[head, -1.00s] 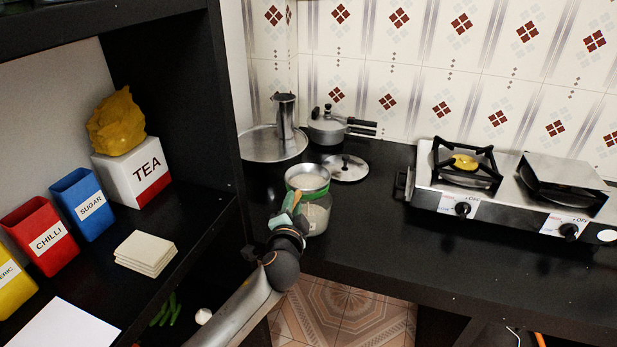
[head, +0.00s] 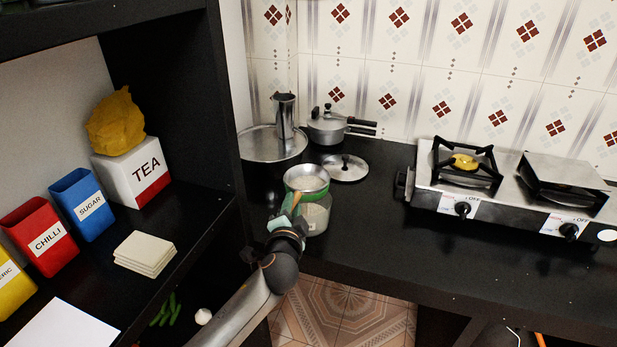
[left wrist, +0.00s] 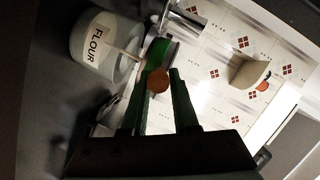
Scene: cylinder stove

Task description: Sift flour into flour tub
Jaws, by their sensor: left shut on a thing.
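My left gripper (head: 287,217) is shut on the brown handle of a sieve (head: 307,178), a metal bowl with a green rim. The handle's round end (left wrist: 158,80) sits between the green fingers in the left wrist view. The sieve is over the flour tub (head: 316,218), a pale, see-through jar standing on the black counter. Its FLOUR label (left wrist: 96,45) shows in the left wrist view. The sieve hides the tub's mouth in the head view, so I cannot tell whether they touch or whether flour is inside the sieve. My right gripper is not in view.
A pot lid (head: 345,168) lies just behind the tub. A pressure cooker (head: 328,128) and a round steel tray (head: 262,147) with a steel jug (head: 284,115) stand further back. A stove (head: 510,185) is to the right. A dark shelf wall (head: 222,130) stands close on the left.

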